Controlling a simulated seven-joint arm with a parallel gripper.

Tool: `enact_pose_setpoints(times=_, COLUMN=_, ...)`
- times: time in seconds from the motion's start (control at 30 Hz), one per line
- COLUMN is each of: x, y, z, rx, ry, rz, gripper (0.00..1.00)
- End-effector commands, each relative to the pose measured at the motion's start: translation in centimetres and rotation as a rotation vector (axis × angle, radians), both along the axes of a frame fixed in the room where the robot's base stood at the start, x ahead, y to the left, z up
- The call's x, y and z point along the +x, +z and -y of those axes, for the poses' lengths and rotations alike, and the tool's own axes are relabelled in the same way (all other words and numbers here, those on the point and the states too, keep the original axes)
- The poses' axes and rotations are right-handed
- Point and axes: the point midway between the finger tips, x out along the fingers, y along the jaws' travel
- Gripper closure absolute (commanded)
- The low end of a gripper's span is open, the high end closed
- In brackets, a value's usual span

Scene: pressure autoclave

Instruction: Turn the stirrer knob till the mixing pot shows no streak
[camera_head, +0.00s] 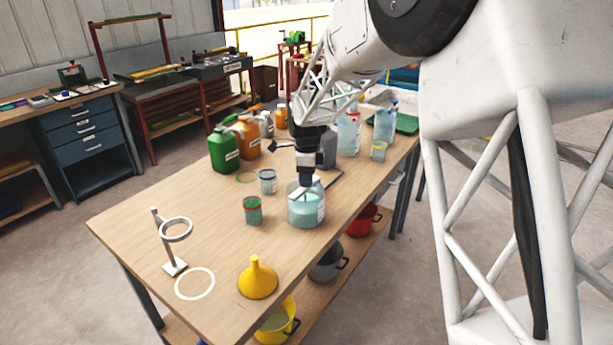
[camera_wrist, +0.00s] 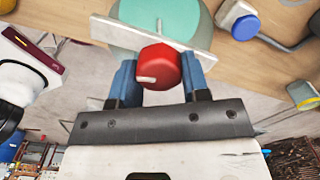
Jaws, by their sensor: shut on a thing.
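The mixing pot (camera_head: 306,213) is a clear vessel with pale teal liquid near the table's right edge. In the wrist view the pot's surface (camera_wrist: 150,14) looks an even teal where it shows; I see no streak there, but part is hidden. A pale bar (camera_wrist: 110,32) lies across the pot. The red stirrer knob (camera_wrist: 160,66), with a white mark pointing left, sits at the bar. My gripper (camera_wrist: 159,78) is shut on the knob, a blue finger on each side. In the head view my gripper (camera_head: 306,176) is above the pot and hides the knob.
A yellow funnel (camera_head: 258,278) and a ring stand (camera_head: 174,240) are nearer the front. A green jug (camera_head: 223,150) and several bottles stand behind.

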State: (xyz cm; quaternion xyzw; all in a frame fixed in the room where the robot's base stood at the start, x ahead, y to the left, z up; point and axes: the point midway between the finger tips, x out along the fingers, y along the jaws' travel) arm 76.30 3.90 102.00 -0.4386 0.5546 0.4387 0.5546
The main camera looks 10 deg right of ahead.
Motion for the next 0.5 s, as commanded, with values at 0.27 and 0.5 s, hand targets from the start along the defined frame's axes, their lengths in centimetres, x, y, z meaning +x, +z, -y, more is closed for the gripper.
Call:
enact_pose_setpoints(times=0.27, x=0.02, y=0.06, z=-0.01, rx=0.000, ry=-0.004, rz=0.001, gripper=0.81)
enact_pose_setpoints(times=0.5, x=0.01, y=0.05, z=0.00, rx=0.000, ry=-0.004, rz=0.001, gripper=0.36)
